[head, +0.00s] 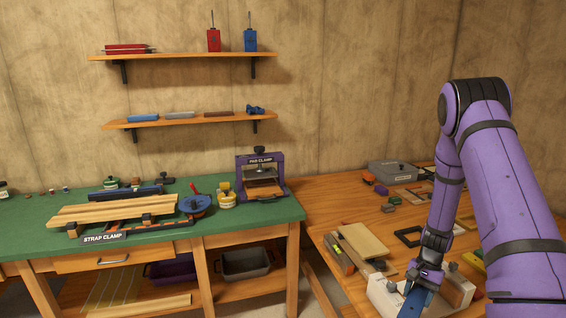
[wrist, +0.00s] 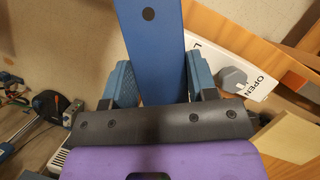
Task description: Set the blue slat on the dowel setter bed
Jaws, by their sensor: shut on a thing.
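My gripper (head: 424,280) is low over the near part of the wooden table at the right. It is shut on the blue slat (head: 413,301), whose lower end runs out of the head view. In the wrist view the slat (wrist: 152,45) is a long flat blue bar with a dark round spot, between the two blue finger pads. A white device (head: 456,291) with a dark knob stands around and below the gripper. In the wrist view a white panel (wrist: 215,50) reads "OPEN" beside a grey knob. The bed itself is hidden, and I cannot tell whether the slat touches it.
A pale board (head: 363,241), a black frame (head: 408,237) and a grey case (head: 392,172) lie on the same table. The green bench (head: 270,213) at left carries a strap clamp (head: 104,238) and a purple pad clamp (head: 261,172). Two wall shelves hang above.

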